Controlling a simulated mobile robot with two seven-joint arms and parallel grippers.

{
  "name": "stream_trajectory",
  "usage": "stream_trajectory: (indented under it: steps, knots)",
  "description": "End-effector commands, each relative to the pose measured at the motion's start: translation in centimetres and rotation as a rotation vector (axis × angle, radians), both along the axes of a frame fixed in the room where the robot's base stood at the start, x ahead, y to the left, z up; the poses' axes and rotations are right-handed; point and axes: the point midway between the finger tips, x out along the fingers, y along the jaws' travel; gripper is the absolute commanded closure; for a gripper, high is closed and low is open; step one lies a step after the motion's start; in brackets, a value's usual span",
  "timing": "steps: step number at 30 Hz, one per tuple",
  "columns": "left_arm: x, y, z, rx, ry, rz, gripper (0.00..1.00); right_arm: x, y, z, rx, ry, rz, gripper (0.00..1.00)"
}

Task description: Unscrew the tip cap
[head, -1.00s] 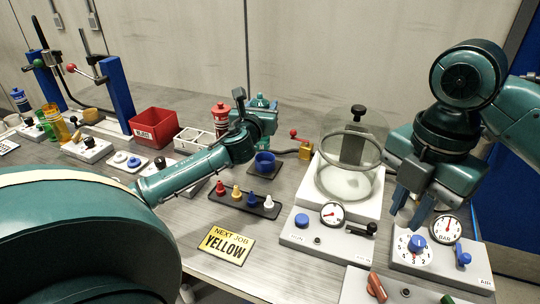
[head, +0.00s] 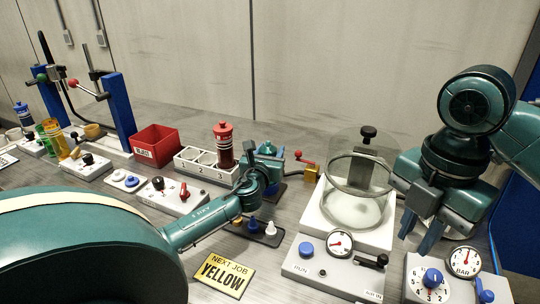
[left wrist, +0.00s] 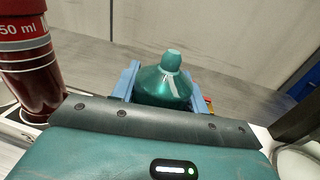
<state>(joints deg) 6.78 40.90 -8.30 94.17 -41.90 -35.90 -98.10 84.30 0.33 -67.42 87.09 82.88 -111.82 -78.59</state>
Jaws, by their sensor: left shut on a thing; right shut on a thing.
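My left gripper (head: 266,152) is shut on a teal bottle-shaped piece with a sloping shoulder and a small rounded tip. In the left wrist view this piece (left wrist: 165,85) stands tip up between the blue fingers (left wrist: 128,80); its lower part is hidden. I cannot tell whether the rounded tip is a separate cap. My right gripper (head: 418,232) points down above the dial panel at the right. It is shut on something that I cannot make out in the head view.
A red 50 ml cartridge (head: 223,148) stands in the white rack (head: 190,165), close left of my left gripper. A clear dome (head: 360,160) stands between the grippers. A yellow sign (head: 223,273), a red bin (head: 157,144) and several small coloured nozzles lie around.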

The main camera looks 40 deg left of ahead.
Motion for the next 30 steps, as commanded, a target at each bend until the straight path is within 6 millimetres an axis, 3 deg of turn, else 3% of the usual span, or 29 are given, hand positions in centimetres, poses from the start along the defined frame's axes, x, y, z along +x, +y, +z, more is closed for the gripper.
stream_trajectory:
  steps: [11, 12, 19, 30]
  knots:
    - [0.02, 0.01, -0.40, 0.002, -0.002, 0.000, 1.00, 0.00, 0.00, -0.27, 0.000, 0.000, 0.000, 1.00]
    - [0.02, 0.01, -0.39, 0.002, -0.001, -0.001, 0.53, 0.00, 0.00, -0.19, 0.000, 0.000, 0.000, 1.00]
    - [0.02, 0.00, -0.36, 0.001, -0.002, -0.001, 0.34, 0.00, 0.00, -0.17, 0.000, 0.000, 0.000, 1.00]
    - [-0.55, -0.30, -0.17, 0.001, 0.000, -0.001, 0.34, 0.00, 0.00, -0.02, 0.000, 0.000, 0.000, 1.00]
